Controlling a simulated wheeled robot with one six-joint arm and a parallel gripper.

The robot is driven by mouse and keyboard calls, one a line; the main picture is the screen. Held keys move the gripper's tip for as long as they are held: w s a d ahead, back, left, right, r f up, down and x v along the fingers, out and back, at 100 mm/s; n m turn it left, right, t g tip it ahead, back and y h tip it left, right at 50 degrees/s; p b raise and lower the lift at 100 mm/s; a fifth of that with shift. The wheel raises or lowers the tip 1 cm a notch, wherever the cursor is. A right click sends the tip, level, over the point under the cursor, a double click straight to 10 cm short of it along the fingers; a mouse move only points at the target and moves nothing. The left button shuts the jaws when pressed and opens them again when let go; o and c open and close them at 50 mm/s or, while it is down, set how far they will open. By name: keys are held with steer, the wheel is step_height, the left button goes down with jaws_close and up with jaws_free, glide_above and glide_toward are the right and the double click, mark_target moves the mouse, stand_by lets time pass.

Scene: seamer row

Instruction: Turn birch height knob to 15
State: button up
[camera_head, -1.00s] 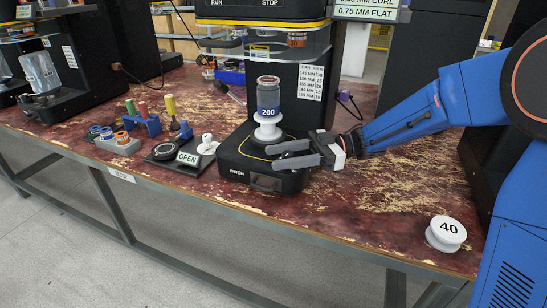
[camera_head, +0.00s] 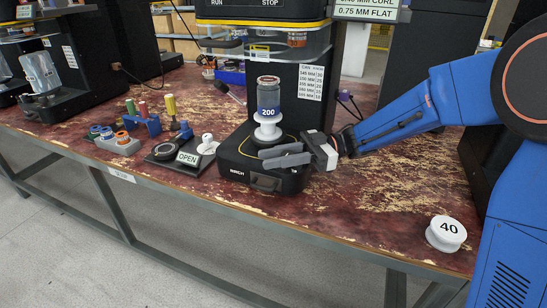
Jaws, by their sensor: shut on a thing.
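The birch seamer's black base (camera_head: 236,160) carries the label BIRCH on its front. A can marked 200 (camera_head: 268,98) stands on a white spool-shaped holder (camera_head: 268,128) over this base. My gripper (camera_head: 283,156) reaches in from the right, its two grey fingers lying low across the base's right part, just right of and below the white holder. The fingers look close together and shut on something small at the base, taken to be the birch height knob. The knob itself, its scale and its pointer are hidden by the fingers, so no setting can be read.
A size label (camera_head: 310,83) is on the machine's column. A white spool marked 40 (camera_head: 446,233) sits at the bench's right front. The bench between is clear.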

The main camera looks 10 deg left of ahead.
steer(key=shift+s+d+n+g+h, duration=0.1)
steer(key=shift+s+n+g+h, duration=0.05)
steer(key=shift+n+g+h, duration=0.35)
steer(key=o, duration=1.1)
steer(key=shift+c, duration=0.2)
steer(key=v, duration=1.7)
steer(key=shift+f, duration=0.25)
steer(key=shift+d, duration=0.15)
